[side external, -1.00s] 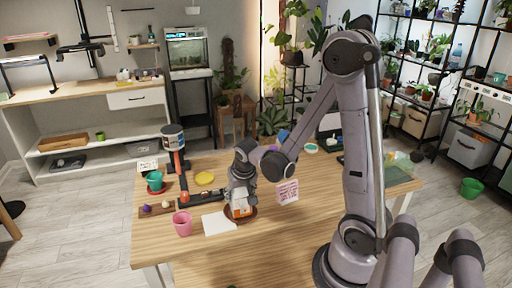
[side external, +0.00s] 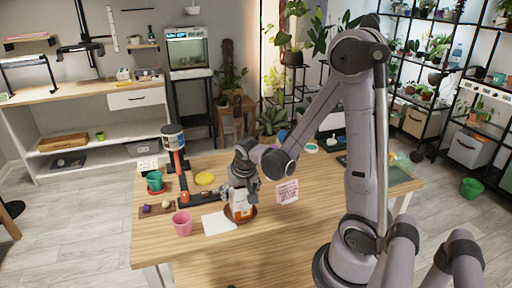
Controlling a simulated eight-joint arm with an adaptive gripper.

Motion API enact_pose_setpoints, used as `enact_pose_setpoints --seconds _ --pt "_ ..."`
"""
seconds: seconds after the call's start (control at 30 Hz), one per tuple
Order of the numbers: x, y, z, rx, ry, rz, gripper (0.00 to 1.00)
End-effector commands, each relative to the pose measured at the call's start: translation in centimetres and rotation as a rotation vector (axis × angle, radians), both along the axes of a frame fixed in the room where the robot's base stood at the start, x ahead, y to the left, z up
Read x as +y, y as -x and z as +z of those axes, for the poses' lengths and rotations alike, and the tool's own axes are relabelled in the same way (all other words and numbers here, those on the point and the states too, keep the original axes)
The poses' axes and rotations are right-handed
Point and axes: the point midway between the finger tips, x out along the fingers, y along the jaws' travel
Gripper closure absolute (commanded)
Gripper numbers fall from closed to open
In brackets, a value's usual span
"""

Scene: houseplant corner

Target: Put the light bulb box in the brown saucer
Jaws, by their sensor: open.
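The light bulb box (side external: 240,208), small, white and orange, stands in the brown saucer (side external: 250,219) near the front middle of the wooden table. The saucer's rim shows around the foot of the box. My gripper (side external: 242,194) points down right over the box and is open. Its fingers overlap the upper part of the box in this view, so I cannot tell whether they touch it.
A white sheet (side external: 218,223) and a pink pot (side external: 182,223) are left of the saucer. A teal pot (side external: 155,181), a yellow dish (side external: 205,178) and a dark stand (side external: 177,160) are farther back left. The table's front right is clear.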

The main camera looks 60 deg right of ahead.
Motion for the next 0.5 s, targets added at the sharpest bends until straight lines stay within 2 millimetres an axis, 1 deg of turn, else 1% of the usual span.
enact_pose_setpoints --seconds 0.5 --pt "1.6 1.6 5.3 0.000 0.000 0.001 0.20"
